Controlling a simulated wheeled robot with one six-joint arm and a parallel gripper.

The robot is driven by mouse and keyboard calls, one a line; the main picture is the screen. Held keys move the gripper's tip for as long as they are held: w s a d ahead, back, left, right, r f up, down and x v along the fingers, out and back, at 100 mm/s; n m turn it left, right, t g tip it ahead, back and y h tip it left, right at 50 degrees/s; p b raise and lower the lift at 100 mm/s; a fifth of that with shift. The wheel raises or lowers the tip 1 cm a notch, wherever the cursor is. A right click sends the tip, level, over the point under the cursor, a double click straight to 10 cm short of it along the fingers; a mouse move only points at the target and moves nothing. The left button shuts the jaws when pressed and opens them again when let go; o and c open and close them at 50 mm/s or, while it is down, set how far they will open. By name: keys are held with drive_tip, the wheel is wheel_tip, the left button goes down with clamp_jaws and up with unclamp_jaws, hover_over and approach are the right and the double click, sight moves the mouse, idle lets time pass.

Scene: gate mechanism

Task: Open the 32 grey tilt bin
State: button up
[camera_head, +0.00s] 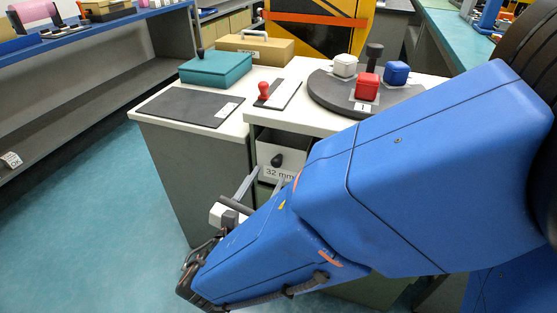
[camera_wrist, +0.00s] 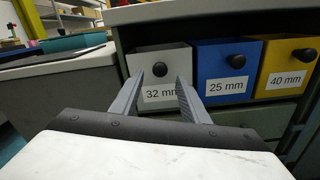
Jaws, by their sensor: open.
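The grey tilt bin (camera_head: 268,154) labelled 32 mm sits under the white worktop in the head view, its front face upright. It has a dark round knob (camera_head: 276,160). In the wrist view the grey bin (camera_wrist: 146,62) is the left one of three, and its knob (camera_wrist: 159,69) shows beyond the fingers. My gripper (camera_head: 262,178) is open and empty. In the wrist view its two fingers (camera_wrist: 160,82) point at the bin, with the knob between their tips in the picture. The gap from tips to knob is unclear. My arm hides much of the bins in the head view.
A blue 25 mm bin (camera_wrist: 222,60) and a yellow 40 mm bin (camera_wrist: 284,66) sit to the right. The worktop (camera_head: 234,125) overhangs the bins. It carries a teal box (camera_head: 216,68), a red knob (camera_head: 264,90) and a dark turntable (camera_head: 322,92) with coloured blocks. Floor at left is clear.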

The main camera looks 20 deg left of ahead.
sight(275, 166)
drive_tip(key=shift+w+d, duration=0.15)
drive_tip(key=shift+w, duration=1.2)
drive_tip(key=shift+w+d, duration=0.1)
drive_tip(key=shift+w, duration=1.25)
clamp_jaws()
